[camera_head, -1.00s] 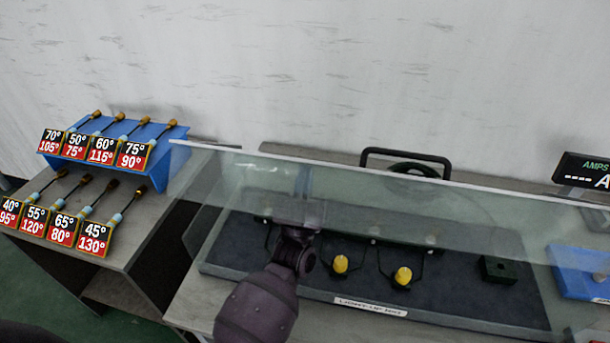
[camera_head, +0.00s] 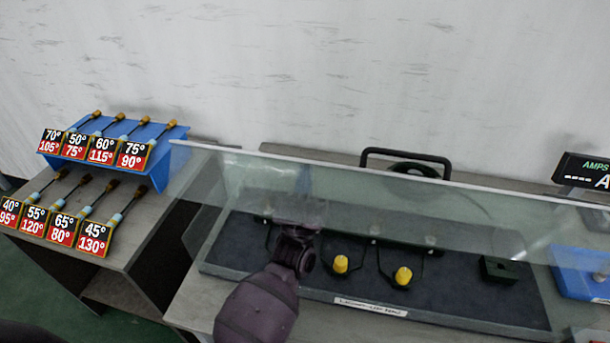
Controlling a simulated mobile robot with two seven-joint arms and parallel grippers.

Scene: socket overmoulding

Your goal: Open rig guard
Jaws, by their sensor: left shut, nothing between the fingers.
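The rig guard (camera_head: 470,210) is a clear glass-like panel, tilted, spanning the front of the rig. A black bar handle (camera_head: 405,153) rises behind its top edge. The dark rig base (camera_head: 450,297) lies below and behind the panel. My left gripper (camera_head: 302,185) is at the left part of the panel, seen faintly against the glass. Its fingers are shut and empty. Whether it touches the panel is hard to tell. My right gripper is not in view.
Two yellow knobs (camera_head: 341,264) (camera_head: 403,276) and a dark block (camera_head: 500,269) sit on the base. A blue tray (camera_head: 583,272) and an AMPS display (camera_head: 587,170) are at the right. A blue rack (camera_head: 160,165) of labelled tools stands on the left table.

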